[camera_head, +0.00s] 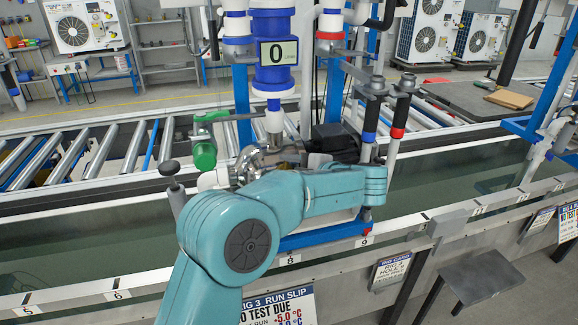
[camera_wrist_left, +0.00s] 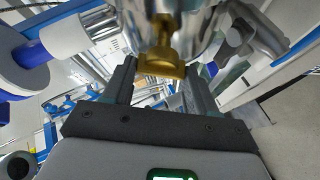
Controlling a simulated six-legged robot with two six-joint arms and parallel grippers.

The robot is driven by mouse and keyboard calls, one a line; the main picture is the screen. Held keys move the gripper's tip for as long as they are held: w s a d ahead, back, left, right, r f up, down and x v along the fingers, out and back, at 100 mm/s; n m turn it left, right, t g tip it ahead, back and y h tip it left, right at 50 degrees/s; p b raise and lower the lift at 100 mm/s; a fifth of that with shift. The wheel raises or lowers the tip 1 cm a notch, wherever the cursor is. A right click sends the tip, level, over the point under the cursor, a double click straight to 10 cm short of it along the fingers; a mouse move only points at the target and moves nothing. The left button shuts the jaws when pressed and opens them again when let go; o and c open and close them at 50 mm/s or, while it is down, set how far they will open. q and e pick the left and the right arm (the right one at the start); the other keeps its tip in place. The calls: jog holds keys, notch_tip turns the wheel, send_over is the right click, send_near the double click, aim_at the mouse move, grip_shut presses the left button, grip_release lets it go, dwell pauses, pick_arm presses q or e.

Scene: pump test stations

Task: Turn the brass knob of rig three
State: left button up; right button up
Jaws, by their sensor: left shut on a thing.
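The brass knob (camera_wrist_left: 162,64) shows in the left wrist view, on the underside of a shiny metal pump body (camera_wrist_left: 200,22). My left gripper (camera_wrist_left: 160,78) has a dark finger on each side of the knob and is shut on it. In the head view my teal left arm crosses in front of rig three, and its gripper and the knob are hidden or too unclear to make out. The rig's metal pump part (camera_head: 268,157) shows just above the arm. A display (camera_head: 278,52) on the blue column reads 0. My right gripper is in neither view.
A green-handled valve (camera_head: 205,154) stands left of the pump. Lever posts with blue (camera_head: 370,120) and red (camera_head: 397,118) bands stand to the right. A rig 3 run slip (camera_head: 280,306) hangs on the front rail. A roller conveyor (camera_head: 95,152) runs behind.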

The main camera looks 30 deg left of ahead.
pick_arm(q)
jog(key=shift+n+g+h+p, duration=0.35)
jog(key=shift+n+p, duration=0.3)
jog(key=shift+n, duration=0.55)
jog(key=o, duration=1.1)
jog(key=shift+c, duration=0.2)
jog(key=p+v, duration=0.2)
jog(key=v, duration=1.4)
jog(key=shift+r, duration=0.35)
